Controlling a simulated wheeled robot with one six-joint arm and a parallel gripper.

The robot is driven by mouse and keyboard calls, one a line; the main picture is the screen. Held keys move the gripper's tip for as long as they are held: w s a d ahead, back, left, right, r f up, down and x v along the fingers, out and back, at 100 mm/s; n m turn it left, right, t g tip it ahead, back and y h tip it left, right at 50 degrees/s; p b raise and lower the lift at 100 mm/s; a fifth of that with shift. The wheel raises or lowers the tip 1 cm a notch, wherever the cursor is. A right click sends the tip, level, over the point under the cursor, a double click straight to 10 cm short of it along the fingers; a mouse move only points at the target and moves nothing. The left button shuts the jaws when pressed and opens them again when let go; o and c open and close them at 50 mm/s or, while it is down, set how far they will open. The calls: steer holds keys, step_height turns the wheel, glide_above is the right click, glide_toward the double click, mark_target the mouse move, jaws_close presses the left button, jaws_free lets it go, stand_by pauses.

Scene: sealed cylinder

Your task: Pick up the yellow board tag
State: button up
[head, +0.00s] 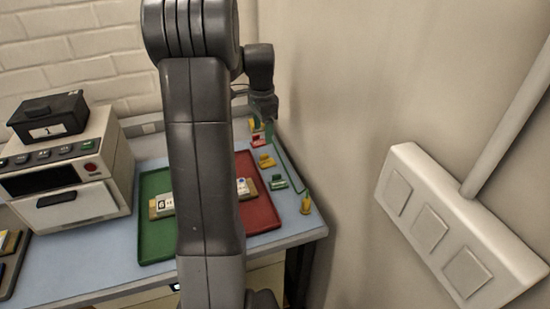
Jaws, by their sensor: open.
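A small yellow tag (265,161) is at the right side of the blue table, between a red tag (258,140) and a green tag (278,182). The three form a row just right of the red tray section. It is small, and its exact shape is hard to make out. My gripper (268,122) hangs at the far right end of the table, above and behind the yellow tag and apart from it. It is open with nothing seen held; its fingertips are small and partly merge with a green line there.
A thin green line runs down to a yellow post (306,204); another yellow piece (252,125) is at the back. A green and red tray (157,225) holds small blocks. A grey device (70,175) stands left. A wall with a switch panel (430,228) is close right.

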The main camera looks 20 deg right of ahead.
glide_above(266, 162)
steer(key=f, duration=0.5)
steer(key=shift+w+a+f, duration=0.2)
steer(key=shift+a+f, duration=0.05)
steer(key=shift+s+d+f+p, duration=0.15)
steer(key=shift+f+p, duration=0.3)
steer(key=shift+f, duration=0.95)
steer(key=shift+s+d+f+p, duration=0.15)
steer(key=shift+f+p, duration=0.3)
steer(key=shift+f, duration=0.9)
steer(key=shift+c, duration=0.2)
steer(key=shift+w, duration=0.1)
steer(key=c, duration=1)
